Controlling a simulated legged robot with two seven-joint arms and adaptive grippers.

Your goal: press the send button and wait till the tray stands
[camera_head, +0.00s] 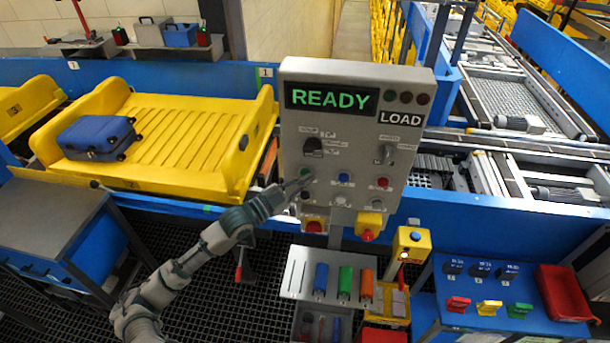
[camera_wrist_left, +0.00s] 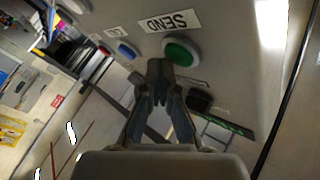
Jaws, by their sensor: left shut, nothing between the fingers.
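The grey control panel (camera_head: 352,95) stands in the middle, with a display reading READY in green and a LOAD label. The green send button (camera_wrist_left: 181,51) shows in the left wrist view below its upside-down SEND label (camera_wrist_left: 170,21). My left gripper (camera_head: 304,179) is shut and empty, its tips close to the panel's left side. In the left wrist view its tips (camera_wrist_left: 159,66) lie just beside the green button; I cannot tell whether they touch it. The yellow tray (camera_head: 190,128) sits on the conveyor at the left with a blue suitcase (camera_head: 97,138) on it. My right gripper is out of view.
Other buttons surround the green one, including a blue button (camera_head: 344,178) and a red button (camera_head: 382,183). Below stand a grey tool rack (camera_head: 297,275) and a yellow post (camera_head: 411,240). A blue box (camera_head: 487,310) with coloured switches is at the lower right.

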